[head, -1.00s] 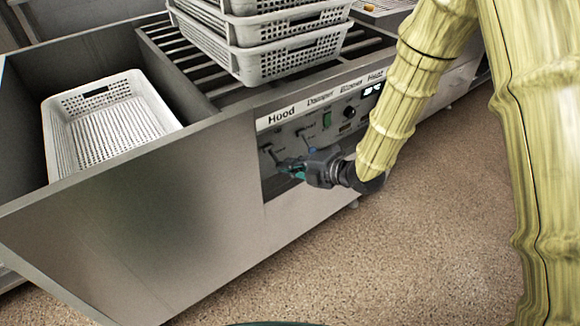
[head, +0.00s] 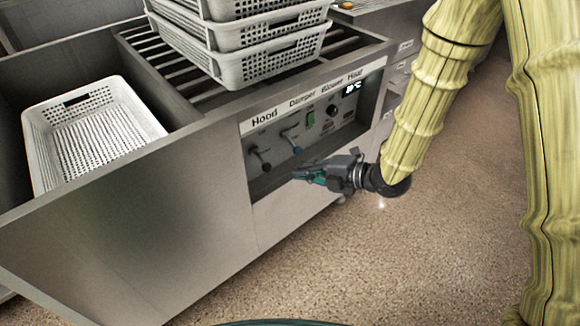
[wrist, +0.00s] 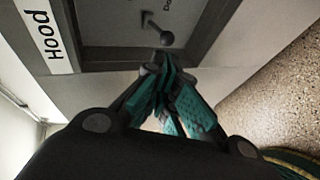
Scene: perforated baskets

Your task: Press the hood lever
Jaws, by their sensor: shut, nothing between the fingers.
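The hood lever (head: 265,166), a thin stem with a dark ball knob, is on the control panel under the word Hood. Its knob hangs low, toward the lower right in the head view. In the wrist view the hood lever (wrist: 166,38) shows just beyond the fingertips, beside the Hood label (wrist: 43,38). My gripper (head: 299,174), with teal finger pads, is shut and empty, in front of the panel and to the lower right of the lever. It also fills the middle of the wrist view (wrist: 163,66). It appears apart from the knob.
The damper lever (head: 296,149) is close by on the right, with a green switch (head: 310,117) and a black dial (head: 332,110) beyond. Stacked white baskets (head: 240,66) stand on the slatted top; another basket (head: 155,132) sits in the left bay. Floor at right is clear.

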